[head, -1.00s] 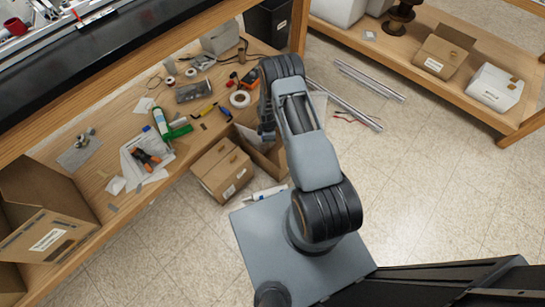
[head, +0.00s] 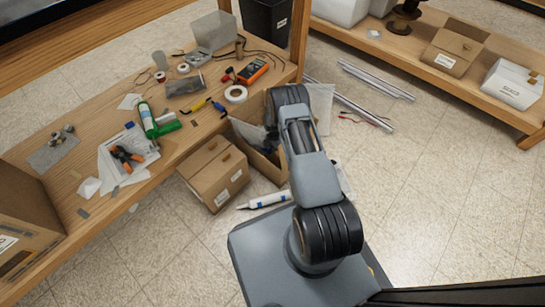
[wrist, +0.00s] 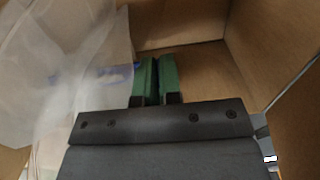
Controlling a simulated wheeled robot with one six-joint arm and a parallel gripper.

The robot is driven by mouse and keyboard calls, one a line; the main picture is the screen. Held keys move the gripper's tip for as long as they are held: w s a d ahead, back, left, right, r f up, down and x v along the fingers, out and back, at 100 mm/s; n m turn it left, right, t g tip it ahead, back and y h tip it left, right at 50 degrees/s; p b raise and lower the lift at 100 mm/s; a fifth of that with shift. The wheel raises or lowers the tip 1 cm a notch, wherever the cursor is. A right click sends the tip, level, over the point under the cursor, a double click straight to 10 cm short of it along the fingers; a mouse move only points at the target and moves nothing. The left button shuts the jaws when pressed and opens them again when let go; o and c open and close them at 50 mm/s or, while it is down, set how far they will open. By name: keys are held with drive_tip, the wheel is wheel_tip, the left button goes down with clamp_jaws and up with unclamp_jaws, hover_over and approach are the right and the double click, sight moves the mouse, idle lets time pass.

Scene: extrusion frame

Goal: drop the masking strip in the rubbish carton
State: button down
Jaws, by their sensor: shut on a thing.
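My gripper (wrist: 155,80) shows in the wrist view with its two green fingers close together, pointing down inside an open brown carton. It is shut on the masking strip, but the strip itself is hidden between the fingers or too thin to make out. The rubbish carton (head: 258,163) stands open on the floor by the workbench in the head view, partly covered by my arm. Its inner cardboard walls surround the gripper in the wrist view (wrist: 180,22). Translucent plastic (wrist: 60,60) lies at the left in the carton, with something blue showing by it.
A closed carton (head: 213,178) stands left of the rubbish carton. A white tube (head: 268,200) lies on the floor in front. The workbench (head: 90,125) holds tools, tape rolls and a green bottle. Metal extrusions (head: 360,110) lie on the floor at the right.

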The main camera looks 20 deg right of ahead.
drive_tip(key=b, duration=0.5)
approach(273, 159)
drive_tip(key=f, duration=0.2)
drive_tip(key=s+f, duration=0.1)
drive_tip(key=f, duration=0.2)
drive_tip(key=shift+s+a+f, duration=0.3)
drive_tip(key=shift+s+a, duration=0.05)
drive_tip(key=shift+a, duration=0.05)
drive_tip(key=shift+f, duration=0.15)
drive_tip(key=shift+f, duration=0.45)
drive_tip(key=c, duration=1.3)
unclamp_jaws()
